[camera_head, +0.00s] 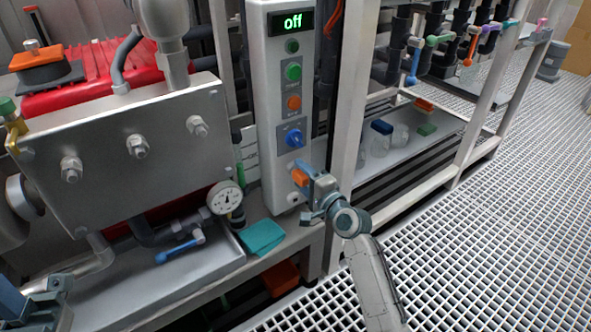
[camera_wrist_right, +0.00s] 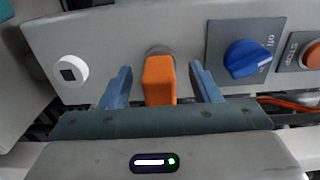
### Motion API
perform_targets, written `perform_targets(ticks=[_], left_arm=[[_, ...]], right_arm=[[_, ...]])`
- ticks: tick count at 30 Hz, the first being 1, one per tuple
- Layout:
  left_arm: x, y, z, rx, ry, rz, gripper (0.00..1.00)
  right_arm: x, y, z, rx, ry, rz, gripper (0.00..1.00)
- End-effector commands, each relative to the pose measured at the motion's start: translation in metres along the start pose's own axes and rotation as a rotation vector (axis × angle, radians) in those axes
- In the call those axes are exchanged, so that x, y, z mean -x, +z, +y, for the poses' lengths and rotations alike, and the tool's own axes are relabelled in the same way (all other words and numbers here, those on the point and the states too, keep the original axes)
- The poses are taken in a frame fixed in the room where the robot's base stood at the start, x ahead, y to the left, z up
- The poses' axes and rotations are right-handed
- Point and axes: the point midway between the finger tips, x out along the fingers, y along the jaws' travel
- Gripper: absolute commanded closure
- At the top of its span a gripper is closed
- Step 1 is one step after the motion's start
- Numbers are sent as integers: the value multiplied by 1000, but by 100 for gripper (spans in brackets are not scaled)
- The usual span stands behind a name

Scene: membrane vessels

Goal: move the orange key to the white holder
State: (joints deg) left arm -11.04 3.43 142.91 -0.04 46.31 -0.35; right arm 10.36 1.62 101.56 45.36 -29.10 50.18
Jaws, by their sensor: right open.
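The orange key (camera_head: 299,177) sits in a round socket low on the front of the grey control box (camera_head: 278,75). In the right wrist view the key (camera_wrist_right: 160,80) stands between the two blue fingers of my right gripper (camera_wrist_right: 161,75). The gripper is open, with a gap on each side of the key. My right gripper (camera_head: 308,190) also shows in the head view, at the lower part of the box. The white holder (camera_wrist_right: 70,71), a round white piece with a dark square opening, is left of the key. Part of my left gripper (camera_head: 40,302) shows at the lower left edge; its fingers are unclear.
A blue knob (camera_wrist_right: 247,59) and an orange stop button (camera_wrist_right: 312,56) are right of the key in the wrist view. The box display (camera_head: 293,22) reads "off". A teal cloth (camera_head: 262,237) and a pressure gauge (camera_head: 225,197) are left of the gripper. A frame post (camera_head: 345,110) stands close right.

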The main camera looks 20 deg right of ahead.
Motion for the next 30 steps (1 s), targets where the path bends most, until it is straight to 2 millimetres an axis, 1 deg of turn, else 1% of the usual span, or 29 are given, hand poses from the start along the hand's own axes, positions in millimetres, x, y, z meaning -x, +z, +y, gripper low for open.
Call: perform_targets(ticks=[24, 26, 30], left_arm=[[-4, 0, 0, 0, 1, 0, 64], [-4, 0, 0, 0, 1, 0, 64], [-4, 0, 0, 0, 1, 0, 64]], right_arm=[[0, 0, 0, -1, 0, 0, 44], [0, 0, 0, -1, 0, 0, 53], [0, 0, 0, -1, 0, 0, 81]])
